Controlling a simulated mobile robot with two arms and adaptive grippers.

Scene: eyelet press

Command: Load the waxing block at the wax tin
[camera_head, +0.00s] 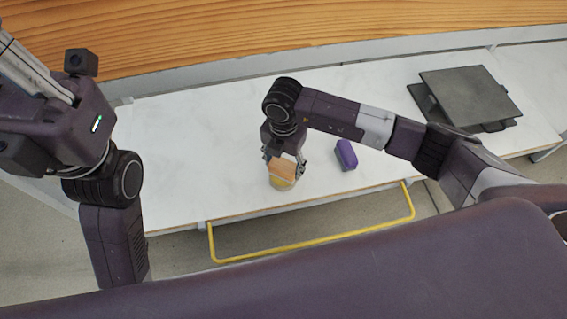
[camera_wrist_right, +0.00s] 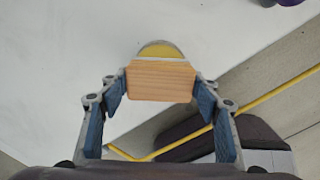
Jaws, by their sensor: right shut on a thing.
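The waxing block (camera_head: 283,169) is light wood. It also shows in the right wrist view (camera_wrist_right: 161,82), flat and level between the blue finger pads. My right gripper (camera_head: 285,160) is shut on it near the table's front edge. The wax tin (camera_head: 281,184) is round with yellow wax inside. In the right wrist view the tin (camera_wrist_right: 160,49) shows just beyond the block, which hides part of it. I cannot tell whether block and wax touch. My left arm is at the far left; its gripper is not in view.
A purple block-shaped object (camera_head: 346,155) lies on the white table (camera_head: 190,130), right of the tin. A dark flat-topped stand (camera_head: 470,95) is at the back right. A yellow rail (camera_head: 310,244) runs along the front. The table's left part is clear.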

